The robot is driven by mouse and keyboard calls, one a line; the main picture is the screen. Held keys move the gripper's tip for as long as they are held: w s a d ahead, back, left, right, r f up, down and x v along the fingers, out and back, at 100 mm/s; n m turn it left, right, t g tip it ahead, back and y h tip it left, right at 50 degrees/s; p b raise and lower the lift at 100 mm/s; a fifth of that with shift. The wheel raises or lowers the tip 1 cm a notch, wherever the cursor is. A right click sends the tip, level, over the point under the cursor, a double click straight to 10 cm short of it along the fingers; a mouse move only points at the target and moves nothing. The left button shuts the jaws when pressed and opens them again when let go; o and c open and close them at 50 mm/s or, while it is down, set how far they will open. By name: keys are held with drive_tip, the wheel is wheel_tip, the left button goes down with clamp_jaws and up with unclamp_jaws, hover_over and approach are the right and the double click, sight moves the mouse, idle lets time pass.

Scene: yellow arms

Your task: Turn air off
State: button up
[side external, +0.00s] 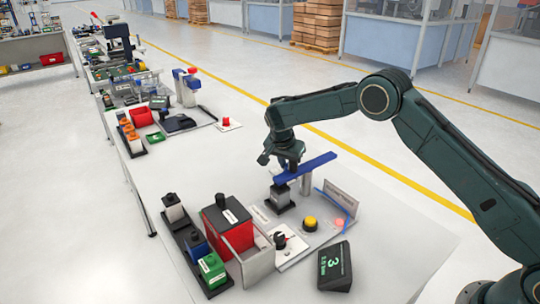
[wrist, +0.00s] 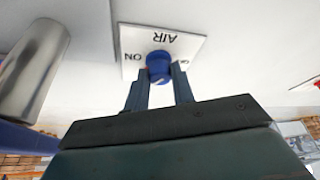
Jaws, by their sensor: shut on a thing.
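The air knob (wrist: 159,64) is blue and round, on a white plate (wrist: 132,37) in the wrist view. The plate reads AIR, with ON at the left of the knob; the label at the right is mostly hidden by a finger. My gripper (wrist: 160,80) has one finger on each side of the knob and is shut on it. A small pale mark shows on the knob's near side. In the side external view my gripper (side external: 283,162) is low beside a blue bar (side external: 318,164); the knob cannot be made out there.
A metal post (wrist: 36,70) stands close at the left in the wrist view.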

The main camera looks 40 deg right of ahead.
drive_tip(key=shift+s+d+n+t+y, duration=0.1)
drive_tip(key=shift+n+t+y, duration=0.45)
drive_tip(key=shift+n, duration=1.45)
drive_tip(key=o, duration=1)
drive_tip(key=shift+r, duration=0.15)
drive_tip(key=v, duration=1.3)
drive_tip(key=shift+s+a+r, duration=0.15)
drive_tip(key=shift+s+a, duration=0.15)
